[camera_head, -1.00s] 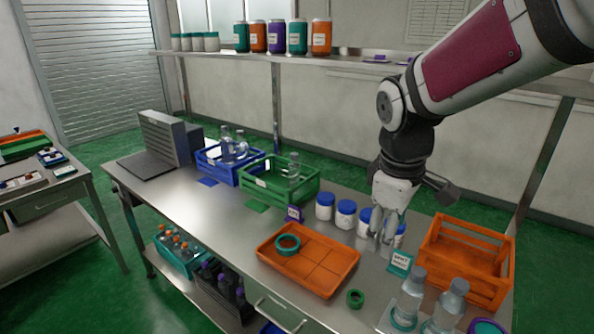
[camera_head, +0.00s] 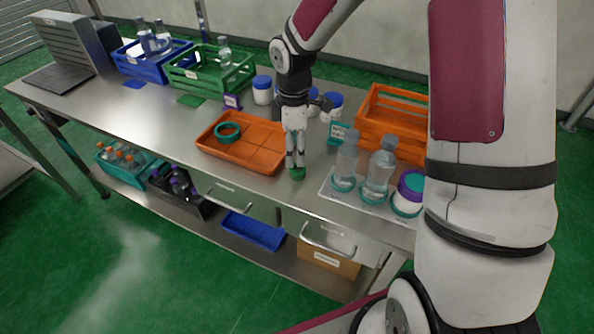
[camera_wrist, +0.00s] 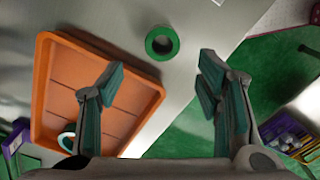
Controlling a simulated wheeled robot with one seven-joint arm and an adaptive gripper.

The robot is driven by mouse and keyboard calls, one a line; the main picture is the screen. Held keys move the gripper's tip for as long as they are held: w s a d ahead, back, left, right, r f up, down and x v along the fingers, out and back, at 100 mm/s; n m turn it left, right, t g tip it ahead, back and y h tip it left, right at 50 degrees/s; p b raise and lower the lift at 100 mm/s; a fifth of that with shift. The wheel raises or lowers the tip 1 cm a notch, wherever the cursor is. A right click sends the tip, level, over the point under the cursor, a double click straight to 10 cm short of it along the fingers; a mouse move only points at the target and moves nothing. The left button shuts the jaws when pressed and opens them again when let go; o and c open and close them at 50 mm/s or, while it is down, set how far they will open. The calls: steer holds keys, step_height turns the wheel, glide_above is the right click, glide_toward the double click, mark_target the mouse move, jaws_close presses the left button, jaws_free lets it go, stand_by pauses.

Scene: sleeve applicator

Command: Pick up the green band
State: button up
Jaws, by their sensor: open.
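The green band (camera_head: 297,174) lies on the bare steel bench, to the right of the orange tray and near the bench's front edge. In the wrist view the green band (camera_wrist: 162,43) is a whole ring lying flat, ahead of and between my fingers. My gripper (camera_head: 295,163) points down just above the band and partly covers it in the head view. In the wrist view my gripper (camera_wrist: 160,80) is open, with nothing between its fingers.
The orange tray (camera_head: 262,163) with a teal ring (camera_head: 228,131) in it is close on the left. Bottles (camera_head: 347,160) on teal rings stand on a white mat to the right. White jars (camera_head: 262,90) and an orange crate (camera_head: 385,115) stand behind.

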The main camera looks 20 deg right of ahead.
mark_target(296, 176)
steer(key=shift+s+f, duration=0.15)
steer(key=shift+f, duration=3.4)
steer(key=c, duration=0.8)
